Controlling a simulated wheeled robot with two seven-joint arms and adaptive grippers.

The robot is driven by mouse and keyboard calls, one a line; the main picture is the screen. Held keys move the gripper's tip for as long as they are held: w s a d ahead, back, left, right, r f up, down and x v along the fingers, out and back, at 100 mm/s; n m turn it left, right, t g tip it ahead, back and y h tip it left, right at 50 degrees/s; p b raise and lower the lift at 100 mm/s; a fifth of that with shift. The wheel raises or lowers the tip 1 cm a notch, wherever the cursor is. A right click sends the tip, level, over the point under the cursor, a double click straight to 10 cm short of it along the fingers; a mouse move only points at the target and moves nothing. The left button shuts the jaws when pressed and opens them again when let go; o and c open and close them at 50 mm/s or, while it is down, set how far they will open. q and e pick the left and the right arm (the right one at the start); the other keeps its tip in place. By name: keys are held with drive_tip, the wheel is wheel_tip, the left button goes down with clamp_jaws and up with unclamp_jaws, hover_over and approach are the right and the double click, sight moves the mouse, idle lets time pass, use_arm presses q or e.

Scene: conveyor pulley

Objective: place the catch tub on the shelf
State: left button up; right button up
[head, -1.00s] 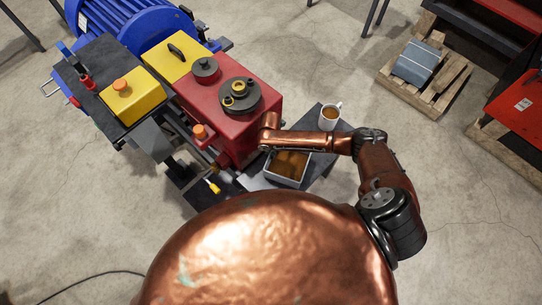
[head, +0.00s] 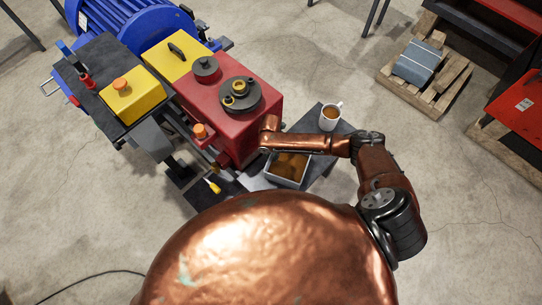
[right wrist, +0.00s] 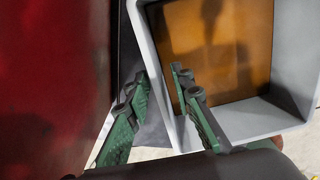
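The catch tub (head: 304,170) is a pale grey, open rectangular box with brown-orange liquid in it. In the head view it is at the right front of the red housing, below my right forearm. In the right wrist view the tub (right wrist: 292,128) fills the upper right. My right gripper (right wrist: 160,80) has one finger outside the tub's near wall and one inside, with the tips drawn in close on the wall. In the head view my arm hides that gripper's fingers. My left gripper is out of view.
The red housing (head: 212,98) stands close on the left of the tub. A dark grey surface (head: 330,150) lies beside and behind the tub, with a mug (head: 330,116) on it. A yellow-handled tool (head: 212,186) lies to the left. A pallet (head: 440,92) stands far right.

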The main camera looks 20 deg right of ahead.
drive_tip(key=shift+r, duration=0.15)
wheel_tip(320, 180, up, 12)
drive_tip(key=p, duration=0.1)
idle(0.3)
drive_tip(key=shift+a, duration=0.15)
